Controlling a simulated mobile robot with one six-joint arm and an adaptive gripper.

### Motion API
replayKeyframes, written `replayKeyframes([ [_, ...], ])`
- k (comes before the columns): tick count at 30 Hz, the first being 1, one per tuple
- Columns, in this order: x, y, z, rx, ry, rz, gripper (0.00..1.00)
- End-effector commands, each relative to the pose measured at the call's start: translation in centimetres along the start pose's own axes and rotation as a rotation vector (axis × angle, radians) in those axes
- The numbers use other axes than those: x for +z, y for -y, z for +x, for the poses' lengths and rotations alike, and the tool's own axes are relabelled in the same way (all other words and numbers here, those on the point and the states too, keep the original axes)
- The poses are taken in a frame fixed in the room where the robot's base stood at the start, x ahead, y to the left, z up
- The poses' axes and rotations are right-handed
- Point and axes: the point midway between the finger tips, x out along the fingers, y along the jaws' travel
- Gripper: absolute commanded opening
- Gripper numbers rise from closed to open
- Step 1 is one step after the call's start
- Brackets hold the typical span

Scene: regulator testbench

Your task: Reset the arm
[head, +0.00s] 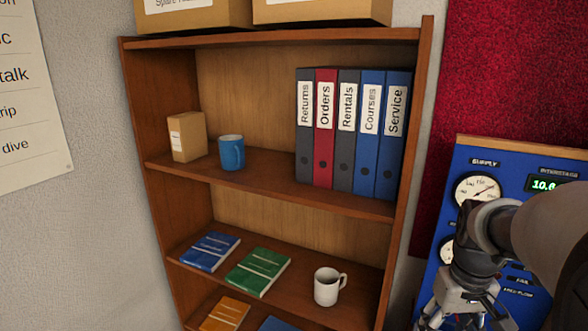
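My arm and gripper (462,312) are at the lower right of the head view, in front of the blue regulator testbench panel (472,164). The gripper points down and its fingertips run to or past the bottom edge of the picture. I cannot tell whether it is open or shut, or whether it holds anything. My arm hides part of the panel, including some of its display and labels.
A wooden bookcase (270,42) fills the middle. It holds several binders (346,165), a small cardboard box (187,137), a blue mug (231,153), a white mug (327,287) and books (258,271). Large boxes (195,14) stand on top. A red wall covering (515,70) hangs right.

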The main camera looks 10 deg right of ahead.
Motion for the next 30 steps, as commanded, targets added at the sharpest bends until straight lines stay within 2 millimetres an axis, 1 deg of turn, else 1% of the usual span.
replayKeyframes([
  [1,1.0,2.3,-0.9,0.007,-0.034,-0.022,0.53],
  [3,2.6,5.1,-2.0,0.013,-0.078,-0.041,0.53],
  [5,4.2,7.3,-2.7,0.013,-0.116,-0.057,0.53],
  [6,5.4,8.7,-3.0,0.012,-0.141,-0.067,0.53],
  [8,7.3,10.5,-3.3,0.007,-0.178,-0.082,0.53],
  [9,8.6,11.6,-3.3,0.002,-0.202,-0.093,0.53],
  [12,11.5,13.8,-3.0,-0.014,-0.258,-0.114,0.53],
  [15,13.8,15.2,-2.5,-0.032,-0.302,-0.129,0.53],
  [19,15.7,16.1,-1.9,-0.050,-0.335,-0.140,0.53],
  [23,16.3,16.4,-1.6,-0.057,-0.346,-0.142,0.53],
  [29,16.3,16.4,-1.7,-0.057,-0.345,-0.141,0.53],
  [30,16.3,16.4,-1.7,-0.057,-0.345,-0.141,0.51],
])
